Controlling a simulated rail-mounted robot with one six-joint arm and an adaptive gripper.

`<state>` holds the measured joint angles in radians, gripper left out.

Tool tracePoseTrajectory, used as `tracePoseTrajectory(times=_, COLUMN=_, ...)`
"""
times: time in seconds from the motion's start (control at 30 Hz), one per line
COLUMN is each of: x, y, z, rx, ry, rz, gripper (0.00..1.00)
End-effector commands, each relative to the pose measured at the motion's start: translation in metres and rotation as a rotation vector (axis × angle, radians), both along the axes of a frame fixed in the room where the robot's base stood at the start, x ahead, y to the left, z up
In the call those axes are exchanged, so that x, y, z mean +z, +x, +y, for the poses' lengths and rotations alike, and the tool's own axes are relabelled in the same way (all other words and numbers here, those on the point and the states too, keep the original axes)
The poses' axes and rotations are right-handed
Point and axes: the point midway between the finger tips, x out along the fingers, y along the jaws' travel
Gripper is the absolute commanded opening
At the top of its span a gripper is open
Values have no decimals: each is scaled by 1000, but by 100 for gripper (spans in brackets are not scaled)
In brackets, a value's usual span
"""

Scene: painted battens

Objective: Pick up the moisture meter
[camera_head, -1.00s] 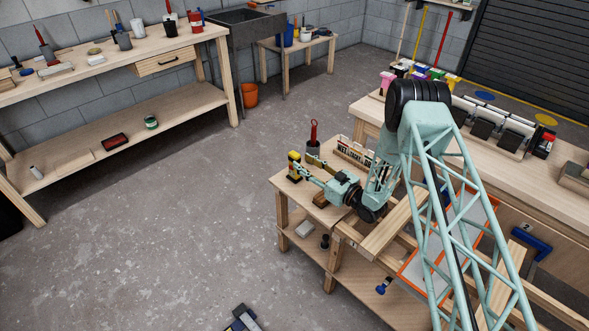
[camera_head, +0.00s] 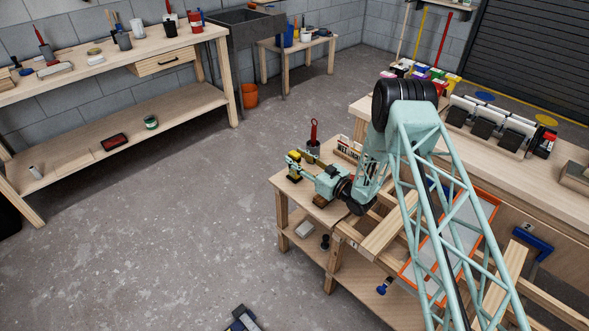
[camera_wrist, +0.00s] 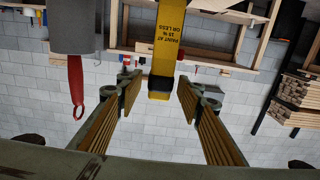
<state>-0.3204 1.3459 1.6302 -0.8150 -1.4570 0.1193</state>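The moisture meter (camera_wrist: 168,30) is a yellow upright body with a dark end and a printed label, "PAINT AT 15% OR LESS". In the head view the meter (camera_head: 293,156) stands at the far left corner of the small wooden bench (camera_head: 285,188), partly covered by my gripper. My gripper (camera_wrist: 158,92) is open, with ribbed fingers on either side of the meter's dark end in the wrist view. Gaps show on both sides, so neither finger appears to touch it. In the head view my gripper (camera_head: 303,167) reaches level over the bench top toward the meter.
A grey pot (camera_wrist: 80,25) with a red-handled tool stands close beside my gripper; it also shows in the head view (camera_head: 314,148). A labelled rack (camera_head: 348,148) is near my wrist. Battens (camera_head: 375,240) lie across the bench's near side. Open floor lies left.

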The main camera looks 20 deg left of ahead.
Motion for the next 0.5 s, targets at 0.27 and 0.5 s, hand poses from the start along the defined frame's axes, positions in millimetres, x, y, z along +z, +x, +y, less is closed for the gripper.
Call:
tracePoseTrajectory(times=0.27, x=0, y=5, z=10, rx=-1, ry=0, rz=1, gripper=34)
tracePoseTrajectory(times=0.5, x=0, y=5, z=10, rx=-1, ry=0, rz=1, gripper=34)
